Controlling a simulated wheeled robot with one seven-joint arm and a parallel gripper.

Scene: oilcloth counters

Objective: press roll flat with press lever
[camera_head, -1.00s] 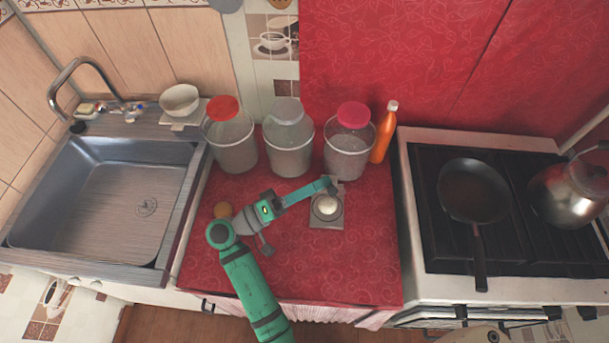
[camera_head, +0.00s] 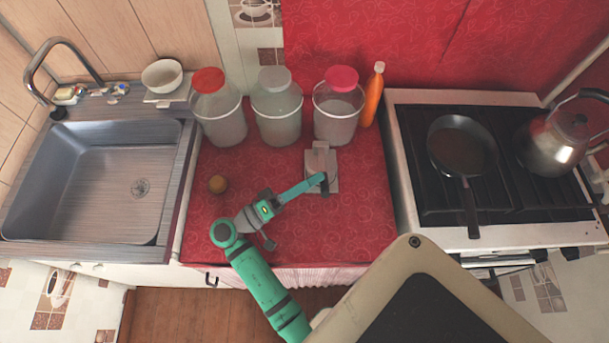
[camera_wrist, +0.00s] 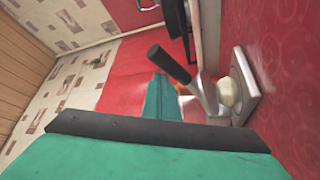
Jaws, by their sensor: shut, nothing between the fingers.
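The grey press (camera_head: 331,184) stands on the red counter, in front of the jars. In the wrist view its square base plate (camera_wrist: 257,88) carries a pale rounded roll (camera_wrist: 229,92). The press lever (camera_wrist: 169,64) has a dark grip and slants up beside the roll in that view. In the head view my arm covers part of the press, and I cannot make out the roll. My gripper (camera_head: 318,182) is shut and empty, at the press's front edge. Its teal fingers (camera_wrist: 161,98) point towards the lever; whether they touch it I cannot tell.
Three lidded jars (camera_head: 278,118) and an orange bottle (camera_head: 372,97) stand behind the press. A sink (camera_head: 95,180) is at left, a stove with a pan (camera_head: 462,148) and kettle (camera_head: 555,140) at right.

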